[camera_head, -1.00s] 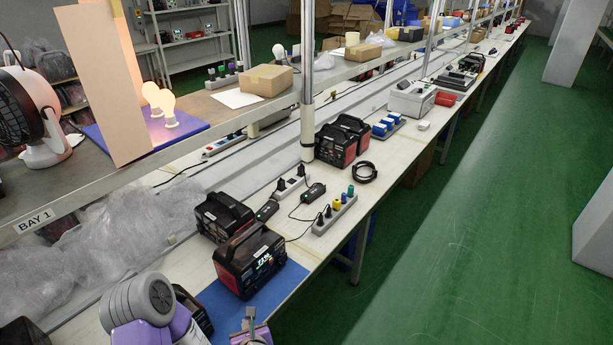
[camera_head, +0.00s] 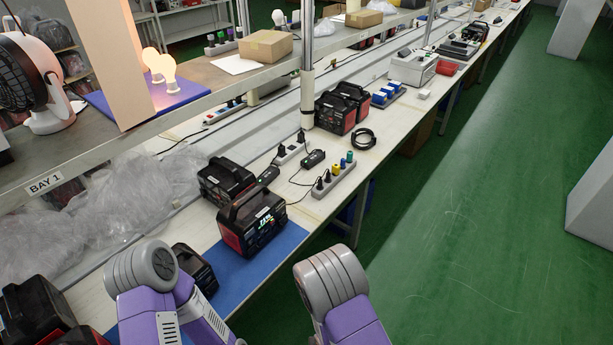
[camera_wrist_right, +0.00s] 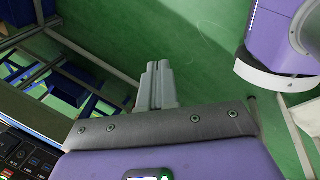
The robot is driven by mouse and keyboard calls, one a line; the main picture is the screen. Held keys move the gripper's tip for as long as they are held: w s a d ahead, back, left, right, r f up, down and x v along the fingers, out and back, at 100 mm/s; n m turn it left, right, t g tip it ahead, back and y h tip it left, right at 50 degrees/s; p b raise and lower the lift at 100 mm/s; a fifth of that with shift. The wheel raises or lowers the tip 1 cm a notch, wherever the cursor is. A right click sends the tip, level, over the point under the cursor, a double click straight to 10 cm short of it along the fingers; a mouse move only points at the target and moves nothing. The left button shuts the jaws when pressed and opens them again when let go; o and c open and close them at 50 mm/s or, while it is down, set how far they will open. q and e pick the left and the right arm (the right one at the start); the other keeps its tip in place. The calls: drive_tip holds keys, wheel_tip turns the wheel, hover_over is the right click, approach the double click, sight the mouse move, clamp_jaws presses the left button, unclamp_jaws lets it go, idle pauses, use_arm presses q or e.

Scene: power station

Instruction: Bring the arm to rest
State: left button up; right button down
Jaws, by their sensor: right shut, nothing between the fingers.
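My right gripper (camera_wrist_right: 158,84) shows in the right wrist view, its two grey fingers shut together with nothing between them. Green floor lies behind the fingertips. In the head view only links of my two arms show at the bottom: my left arm (camera_head: 145,285) in front of the bench and my right arm (camera_head: 335,290) over the floor beside the bench edge. Neither gripper shows in the head view, and my left gripper is out of sight.
A power station (camera_head: 252,218) stands on a blue mat (camera_head: 272,245) near the bench edge, with others beside it. The bench (camera_head: 315,205) runs away to the back. A dark panel with buttons (camera_wrist_right: 22,155) is near my right wrist. Green floor (camera_head: 455,225) at right is clear.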

drive_tip(key=s+d+m+g+y, duration=0.3)
drive_tip(key=s+m, duration=0.6)
drive_tip(key=m, duration=1.2)
drive_tip(key=shift+d+r, duration=0.15)
drive_tip(key=shift+d, duration=0.85)
